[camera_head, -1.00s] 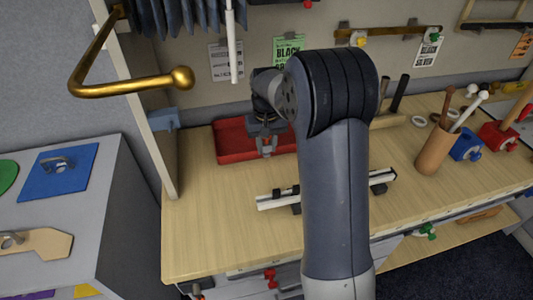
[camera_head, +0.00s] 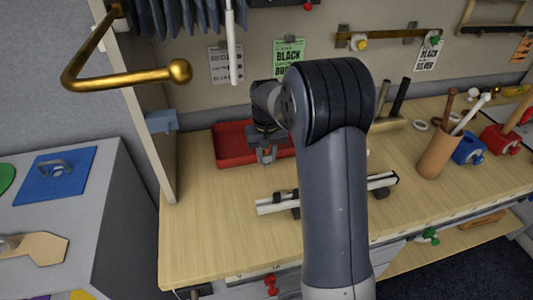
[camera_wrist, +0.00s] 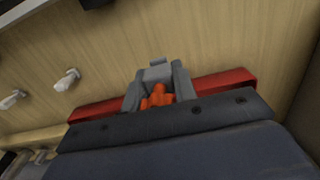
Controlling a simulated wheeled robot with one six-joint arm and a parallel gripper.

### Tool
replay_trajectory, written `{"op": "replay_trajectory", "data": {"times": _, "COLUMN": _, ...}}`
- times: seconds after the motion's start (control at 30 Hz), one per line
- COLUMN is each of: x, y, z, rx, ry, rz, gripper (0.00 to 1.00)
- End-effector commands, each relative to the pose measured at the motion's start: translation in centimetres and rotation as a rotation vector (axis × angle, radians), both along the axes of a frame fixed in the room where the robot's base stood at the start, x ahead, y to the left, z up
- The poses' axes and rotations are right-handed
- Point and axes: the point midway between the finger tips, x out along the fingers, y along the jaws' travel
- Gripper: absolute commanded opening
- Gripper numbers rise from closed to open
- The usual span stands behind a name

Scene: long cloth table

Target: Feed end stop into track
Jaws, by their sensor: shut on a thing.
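My gripper (camera_wrist: 157,88) is shut on a small orange piece (camera_wrist: 157,98), which shows between its grey fingers in the wrist view. I take this piece to be the end stop; its lower part is hidden by my own wrist. In the head view my gripper (camera_head: 266,157) is over the front part of the red tray, and the piece is too small to make out. The track (camera_head: 268,207) is a pale rail on dark supports, in front of the tray. My arm hides its middle, and its right end (camera_head: 381,181) shows past the arm.
The red tray (camera_head: 232,158) lies at the back left of the wooden table (camera_head: 215,235). A tan cup (camera_head: 438,153) with sticks and a blue block (camera_head: 467,148) stand to the right. An upright board (camera_head: 153,150) borders the left. The table's front left is clear.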

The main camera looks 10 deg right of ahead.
Motion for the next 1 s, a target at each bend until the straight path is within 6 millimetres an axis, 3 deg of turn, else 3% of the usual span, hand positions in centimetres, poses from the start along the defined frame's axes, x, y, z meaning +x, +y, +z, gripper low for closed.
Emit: {"op": "replay_trajectory", "data": {"times": 1.0, "x": 0.0, "y": 0.0, "z": -5.3, "rx": 0.0, "ry": 0.001, "rz": 0.0, "gripper": 0.04}}
